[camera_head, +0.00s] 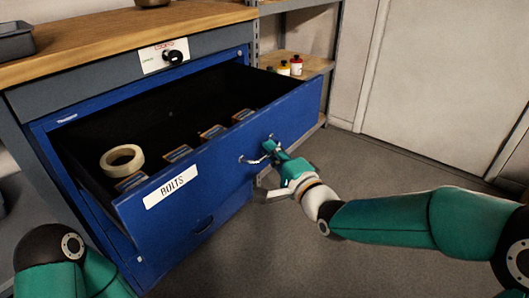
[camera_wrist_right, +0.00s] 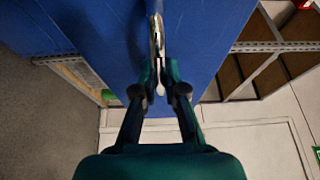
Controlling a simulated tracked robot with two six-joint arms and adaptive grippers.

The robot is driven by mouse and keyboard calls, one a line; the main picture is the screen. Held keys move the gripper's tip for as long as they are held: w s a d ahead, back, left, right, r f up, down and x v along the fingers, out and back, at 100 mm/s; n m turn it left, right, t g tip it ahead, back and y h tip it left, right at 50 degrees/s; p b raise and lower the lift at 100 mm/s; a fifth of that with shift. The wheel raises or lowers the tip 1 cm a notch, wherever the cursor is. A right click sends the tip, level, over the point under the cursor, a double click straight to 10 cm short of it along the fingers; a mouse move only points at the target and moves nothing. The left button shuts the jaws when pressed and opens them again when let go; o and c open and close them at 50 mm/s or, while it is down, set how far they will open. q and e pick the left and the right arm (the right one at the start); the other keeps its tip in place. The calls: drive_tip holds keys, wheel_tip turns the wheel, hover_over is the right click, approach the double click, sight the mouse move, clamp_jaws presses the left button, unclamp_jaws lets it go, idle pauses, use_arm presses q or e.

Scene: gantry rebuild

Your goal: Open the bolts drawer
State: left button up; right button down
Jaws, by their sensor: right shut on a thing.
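The blue bolts drawer (camera_head: 228,155), with a white label reading BOLTS, stands pulled well out of the blue cabinet in the head view. A roll of tape (camera_head: 122,159) and several small boxes lie inside it. My right gripper (camera_head: 270,149) is at the drawer front, shut on its metal handle (camera_head: 252,160). The right wrist view shows the fingers (camera_wrist_right: 158,78) closed around the handle (camera_wrist_right: 157,40) against the blue front. My left arm shows at the lower left of the head view, but its gripper is not in view.
A wooden worktop (camera_head: 110,35) with a dark tray (camera_head: 15,38) lies above the drawer. A panel with a black knob (camera_head: 173,57) sits above the opening. A shelf with small bottles (camera_head: 296,65) stands behind. The grey floor (camera_head: 390,165) at right is clear.

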drive_tip(key=shift+f, duration=0.25)
drive_tip(key=c, duration=1.2)
unclamp_jaws()
drive_tip(key=shift+c, duration=0.2)
drive_tip(key=shift+r, duration=0.1)
drive_tip(key=v, duration=1.2)
drive_tip(key=shift+w, duration=0.1)
